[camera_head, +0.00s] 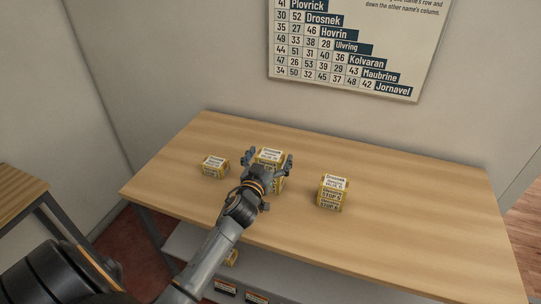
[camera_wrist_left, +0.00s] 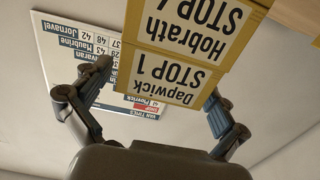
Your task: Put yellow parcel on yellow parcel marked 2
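Three places on the counter hold yellow parcels with white labels. A small parcel (camera_head: 215,167) stands at the left. A stack (camera_head: 269,154) stands in the middle, partly hidden by my arm. A taller pile (camera_head: 333,194) stands to the right; its front label seems to read STOP 5. In the wrist view, upside down, the middle stack has a parcel labelled Dapwick STOP 1 (camera_wrist_left: 165,78) on one labelled Hobrath STOP 4 (camera_wrist_left: 200,25). My left gripper (camera_head: 269,160) is open, its fingers spread either side of the upper parcel. No mark 2 is readable. My right gripper is out of view.
The wooden counter (camera_head: 420,215) is clear on its right side. A number chart (camera_head: 350,50) hangs on the wall behind. Another wooden table (camera_head: 18,192) stands at the far left.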

